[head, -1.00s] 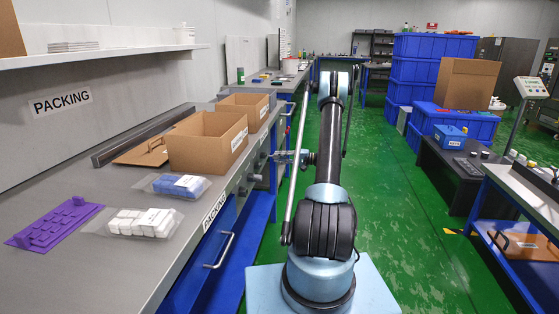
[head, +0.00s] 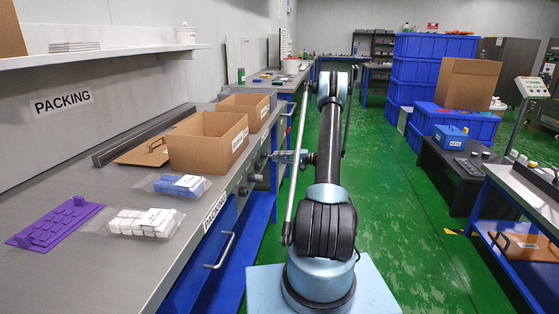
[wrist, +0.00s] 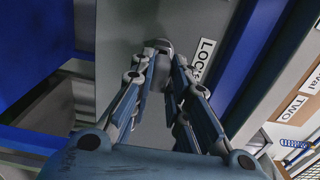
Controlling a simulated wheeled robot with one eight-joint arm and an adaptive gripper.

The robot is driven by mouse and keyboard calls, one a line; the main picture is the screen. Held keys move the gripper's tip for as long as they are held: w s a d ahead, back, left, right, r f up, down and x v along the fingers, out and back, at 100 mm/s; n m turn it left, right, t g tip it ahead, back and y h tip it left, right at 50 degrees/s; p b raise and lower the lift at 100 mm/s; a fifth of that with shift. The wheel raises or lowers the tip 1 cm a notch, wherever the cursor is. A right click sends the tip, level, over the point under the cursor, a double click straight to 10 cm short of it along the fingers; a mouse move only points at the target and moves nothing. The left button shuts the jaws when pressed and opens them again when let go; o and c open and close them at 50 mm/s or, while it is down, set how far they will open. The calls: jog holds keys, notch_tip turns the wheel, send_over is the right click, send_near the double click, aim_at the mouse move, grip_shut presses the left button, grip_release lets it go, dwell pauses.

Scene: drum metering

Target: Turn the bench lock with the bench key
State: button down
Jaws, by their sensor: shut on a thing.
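My gripper (wrist: 164,62) is at the front of the packing bench, against a grey panel (wrist: 118,40) with a label reading LOCK (wrist: 202,62). Its two fingers close on a small grey rounded piece (wrist: 158,43), which I take to be the bench key at the bench lock. The fingers and the view angle hide most of the key and the keyhole, so I cannot tell how deep it sits. In the head view my gripper (head: 270,156) shows small, reaching left to the bench front.
Blue drawers with a handle (head: 219,250) are below.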

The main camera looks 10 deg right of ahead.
jog(key=shift+x, duration=1.25)
jog(key=c, duration=1.5)
grip_release()
jog(key=shift+o, duration=0.2)
jog(key=v, duration=1.2)
